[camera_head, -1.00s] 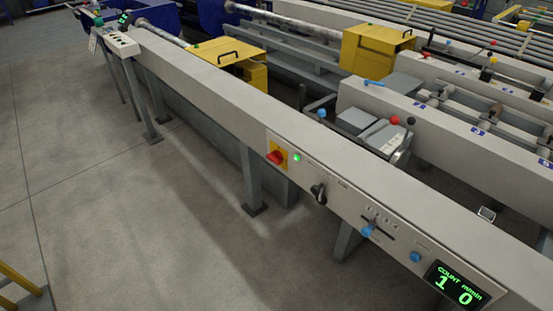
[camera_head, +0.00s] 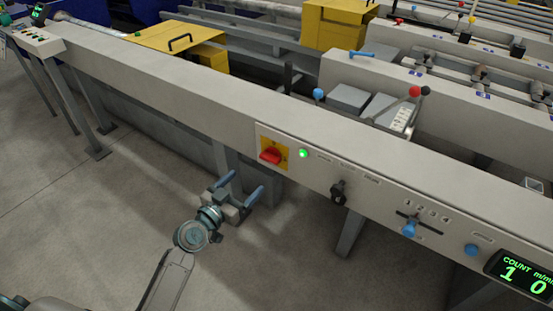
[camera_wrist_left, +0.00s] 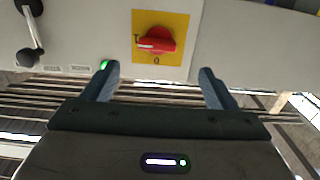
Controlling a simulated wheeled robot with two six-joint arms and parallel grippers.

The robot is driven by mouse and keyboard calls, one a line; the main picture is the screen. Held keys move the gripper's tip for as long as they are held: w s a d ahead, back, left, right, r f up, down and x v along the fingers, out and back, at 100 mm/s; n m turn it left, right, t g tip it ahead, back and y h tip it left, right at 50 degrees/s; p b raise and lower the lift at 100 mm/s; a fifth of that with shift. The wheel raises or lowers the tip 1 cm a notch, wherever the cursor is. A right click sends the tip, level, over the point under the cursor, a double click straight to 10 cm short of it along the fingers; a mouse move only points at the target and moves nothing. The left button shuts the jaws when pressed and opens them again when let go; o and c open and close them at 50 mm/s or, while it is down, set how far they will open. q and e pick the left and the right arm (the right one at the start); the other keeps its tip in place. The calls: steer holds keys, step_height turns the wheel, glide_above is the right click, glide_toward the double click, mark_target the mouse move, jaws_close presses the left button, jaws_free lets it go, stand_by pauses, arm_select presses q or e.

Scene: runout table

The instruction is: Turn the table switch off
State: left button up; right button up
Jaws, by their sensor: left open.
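The table switch (camera_head: 271,157) is a red rotary knob on a yellow plate on the front face of the long grey table (camera_head: 190,83). A green lamp (camera_head: 304,153) glows just right of it. My left gripper (camera_head: 242,184) is open and empty, below and a little left of the switch, apart from it. In the left wrist view the red knob (camera_wrist_left: 155,41) lies crosswise on its yellow plate, beyond and between the two open fingers (camera_wrist_left: 158,82). A mark like "0" shows on the plate beside the knob. My right gripper is not in view.
A table leg (camera_head: 226,160) stands behind my gripper.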

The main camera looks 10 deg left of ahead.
mark_target(267, 160)
arm_select(q)
steer(key=x, duration=0.3)
steer(key=p+x, duration=0.1)
steer(key=x, duration=0.3)
steer(key=r+x, duration=0.1)
steer(key=x, duration=0.3)
steer(key=shift+d+p, duration=0.2)
steer(key=shift+p, duration=0.1)
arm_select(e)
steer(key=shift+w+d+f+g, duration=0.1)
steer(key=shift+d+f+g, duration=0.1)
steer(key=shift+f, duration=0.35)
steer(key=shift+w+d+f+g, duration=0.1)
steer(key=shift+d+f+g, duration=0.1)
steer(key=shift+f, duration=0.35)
arm_select(q)
steer(key=c, duration=1)
